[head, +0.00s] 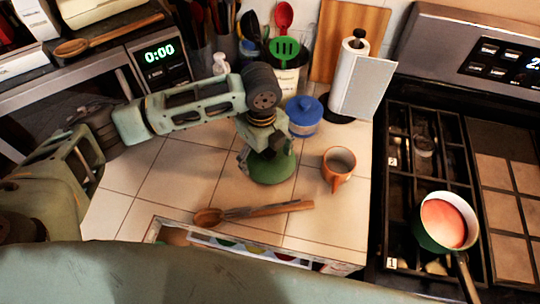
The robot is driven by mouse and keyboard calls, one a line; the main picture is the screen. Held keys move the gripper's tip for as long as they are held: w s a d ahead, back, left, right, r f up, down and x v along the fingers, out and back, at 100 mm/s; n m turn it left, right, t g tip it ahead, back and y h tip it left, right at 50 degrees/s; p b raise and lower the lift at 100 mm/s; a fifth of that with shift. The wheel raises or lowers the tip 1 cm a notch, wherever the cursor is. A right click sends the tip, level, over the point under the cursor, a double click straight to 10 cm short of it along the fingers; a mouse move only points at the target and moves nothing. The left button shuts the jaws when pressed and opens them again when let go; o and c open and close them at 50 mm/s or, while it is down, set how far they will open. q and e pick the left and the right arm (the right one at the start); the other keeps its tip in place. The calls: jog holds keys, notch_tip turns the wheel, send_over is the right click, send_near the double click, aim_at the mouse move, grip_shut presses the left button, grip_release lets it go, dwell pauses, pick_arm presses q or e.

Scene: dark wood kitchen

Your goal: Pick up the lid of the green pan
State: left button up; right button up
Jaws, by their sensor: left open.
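The green lid (273,172) lies on the tiled counter near the middle of the head view. My left gripper (265,152) is directly over it, pointing down, with its fingers open around or just above the lid's top. The gripper hides the lid's knob and upper part, so I cannot tell whether the fingers touch it. The green pan (428,238) sits uncovered on the stove at the right, with a reddish inside and its handle toward the front. My right gripper is not in view.
A blue lidded pot (304,112) stands just behind the gripper, right of it. An orange mug (338,168) is to the lid's right. Wooden utensils (255,212) lie in front. A paper towel roll (352,78) stands behind. Tiles left of the lid are clear.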

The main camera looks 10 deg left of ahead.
pick_arm(q)
jog(key=shift+f, duration=0.55)
jog(key=shift+s, duration=0.1)
